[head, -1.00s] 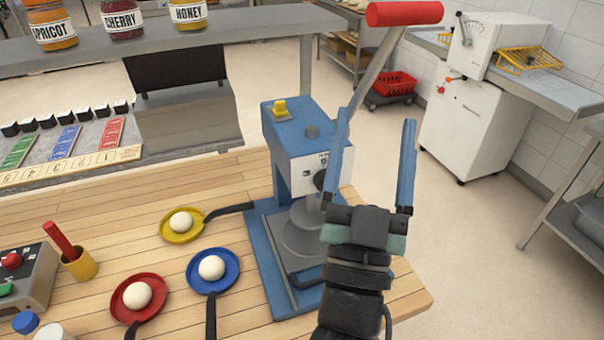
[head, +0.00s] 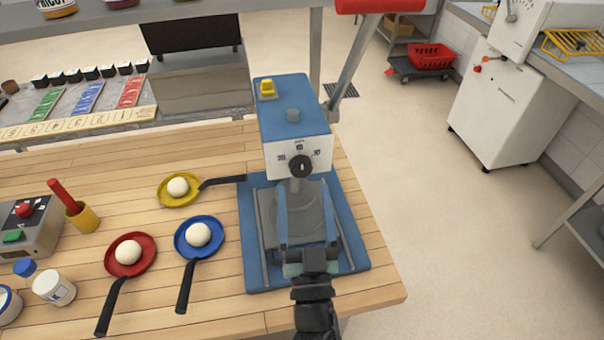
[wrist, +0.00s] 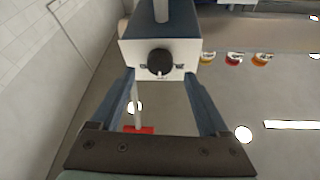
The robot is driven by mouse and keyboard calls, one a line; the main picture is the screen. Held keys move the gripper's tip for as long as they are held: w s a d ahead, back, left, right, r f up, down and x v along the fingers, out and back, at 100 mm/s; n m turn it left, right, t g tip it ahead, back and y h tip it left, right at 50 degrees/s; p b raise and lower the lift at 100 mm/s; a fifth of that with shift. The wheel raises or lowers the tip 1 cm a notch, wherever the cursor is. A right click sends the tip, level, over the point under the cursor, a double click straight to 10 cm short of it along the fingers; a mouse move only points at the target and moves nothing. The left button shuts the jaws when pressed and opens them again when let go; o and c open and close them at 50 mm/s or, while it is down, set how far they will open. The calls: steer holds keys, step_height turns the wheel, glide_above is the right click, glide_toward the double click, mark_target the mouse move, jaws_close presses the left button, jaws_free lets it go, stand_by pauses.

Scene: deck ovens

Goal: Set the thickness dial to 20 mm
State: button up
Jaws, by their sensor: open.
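The thickness dial (head: 300,166) is a round black knob on the white front panel of the blue press (head: 292,125). Small marks surround it, too small to read for certain. In the wrist view the dial (wrist: 160,62) sits ahead, between the finger lines and beyond the tips. My gripper (head: 307,190) is open and empty in front of the press, just below the dial in the head view. Its blue fingers also show in the wrist view (wrist: 160,82), spread apart and not touching the dial. The dial's exact setting cannot be told.
A lever with a red handle (head: 380,5) rises at the press's right. Yellow (head: 163,198), blue (head: 216,240) and red (head: 112,265) pans with white dough balls stand left of the press. A control box (head: 40,235) is at the far left. Wooden counter is clear behind the pans.

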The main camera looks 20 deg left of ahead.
mark_target(302, 173)
steer(key=shift+x, duration=1.85)
jaws_close()
